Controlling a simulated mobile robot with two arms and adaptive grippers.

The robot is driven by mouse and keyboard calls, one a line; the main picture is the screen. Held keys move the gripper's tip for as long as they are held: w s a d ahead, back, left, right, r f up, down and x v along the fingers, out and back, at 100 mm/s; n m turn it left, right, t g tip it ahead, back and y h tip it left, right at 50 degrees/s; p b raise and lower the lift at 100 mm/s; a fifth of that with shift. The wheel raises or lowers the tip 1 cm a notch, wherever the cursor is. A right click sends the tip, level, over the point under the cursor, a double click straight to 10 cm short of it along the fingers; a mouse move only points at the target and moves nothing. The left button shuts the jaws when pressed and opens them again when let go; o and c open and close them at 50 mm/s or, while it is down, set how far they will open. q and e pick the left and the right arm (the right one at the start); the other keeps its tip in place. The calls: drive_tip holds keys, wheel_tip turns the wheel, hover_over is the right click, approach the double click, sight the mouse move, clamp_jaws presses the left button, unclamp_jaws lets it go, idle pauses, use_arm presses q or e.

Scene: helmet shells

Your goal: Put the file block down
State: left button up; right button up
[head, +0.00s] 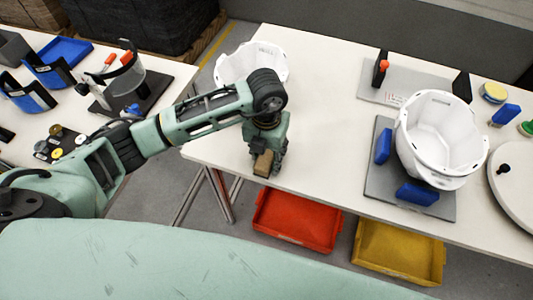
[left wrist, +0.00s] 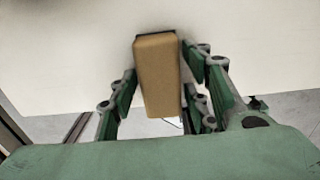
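The file block is a brown block with a dark edge. In the head view the file block (head: 263,163) is at the lower end of my left gripper (head: 268,165), over the front left part of the white table (head: 325,120). I cannot tell whether the block touches the table. My right gripper is not in view.
A white helmet shell (head: 240,62) stands behind my left arm. Another shell (head: 440,135) sits on a grey plate (head: 380,195) with blue blocks (head: 417,194). Red (head: 297,222) and yellow (head: 398,252) bins are below the front edge. The table's middle is clear.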

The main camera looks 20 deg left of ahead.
sight(267, 155)
use_arm(q)
drive_tip(key=shift+o, duration=0.5)
drive_tip(key=shift+r, duration=0.6)
wheel_tip(267, 155, up, 11)
drive_tip(key=b, duration=0.1)
drive_tip(key=shift+b, duration=0.4)
drive_tip(key=shift+s, duration=0.1)
